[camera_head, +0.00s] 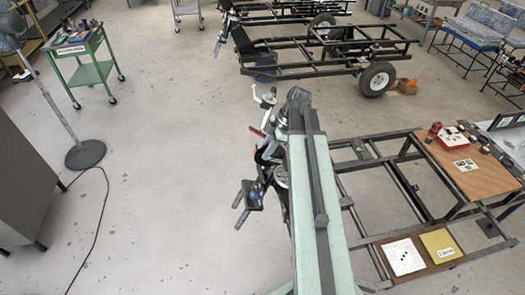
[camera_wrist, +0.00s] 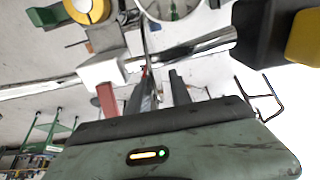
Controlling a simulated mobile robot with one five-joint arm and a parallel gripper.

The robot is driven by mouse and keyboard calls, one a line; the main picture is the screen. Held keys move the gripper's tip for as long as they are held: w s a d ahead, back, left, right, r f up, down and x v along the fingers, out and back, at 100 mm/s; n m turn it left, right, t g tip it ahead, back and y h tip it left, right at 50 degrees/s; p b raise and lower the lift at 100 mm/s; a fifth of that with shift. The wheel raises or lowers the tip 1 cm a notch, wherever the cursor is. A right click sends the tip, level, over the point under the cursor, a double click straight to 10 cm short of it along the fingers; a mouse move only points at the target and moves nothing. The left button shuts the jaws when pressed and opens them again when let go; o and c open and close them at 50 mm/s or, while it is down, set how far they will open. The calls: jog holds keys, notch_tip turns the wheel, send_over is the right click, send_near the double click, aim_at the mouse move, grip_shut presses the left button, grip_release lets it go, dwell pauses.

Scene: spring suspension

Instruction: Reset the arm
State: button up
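My gripper (camera_head: 239,209) hangs at the end of my pale-green arm in the camera_head view, left of the near trailer frame. Its two dark fingers stand apart and point left, with nothing seen between them. In the camera_wrist view the two dark fingers (camera_wrist: 165,83) rise apart beyond my green housing. The arm extends from the bottom of the camera_head view and partly hides the near trailer frame (camera_head: 417,204). A silver and white fitting with a red lever (camera_head: 257,132) is just above my gripper in the picture; I cannot tell whether they touch.
A board with a red tool (camera_head: 434,131) lies on the near frame. Another trailer frame (camera_head: 310,56) stands behind. A green cart (camera_head: 92,73), a fan base (camera_head: 86,154) and a grey cabinet (camera_head: 25,185) stand left. The floor between is clear, except for a cable (camera_head: 100,215).

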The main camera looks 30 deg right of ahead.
jog(key=p+v, duration=0.2)
jog(key=v, duration=0.2)
jog(key=shift+r, duration=0.1)
jog(key=shift+w+a+f, duration=0.1)
jog(key=shift+a+f, duration=0.2)
jog(key=s+a+f+m+h+b, duration=0.1)
jog(key=a+f+m+b, duration=0.2)
jog(key=a, duration=0.4)
jog(key=a+f+m+g+h+b, duration=0.1)
jog(key=a+f+m+h+b, duration=0.1)
jog(key=a+f+m+b, duration=0.2)
jog(key=s+a+f+m+h+b, duration=0.1)
jog(key=a+f+m, duration=0.4)
jog(key=a, duration=0.6)
jog(key=m+h+b, duration=0.1)
jog(key=m+b, duration=0.1)
jog(key=shift+s+f+m+g+b, duration=0.3)
jog(key=shift+f+b, duration=0.05)
jog(key=shift+f, duration=0.05)
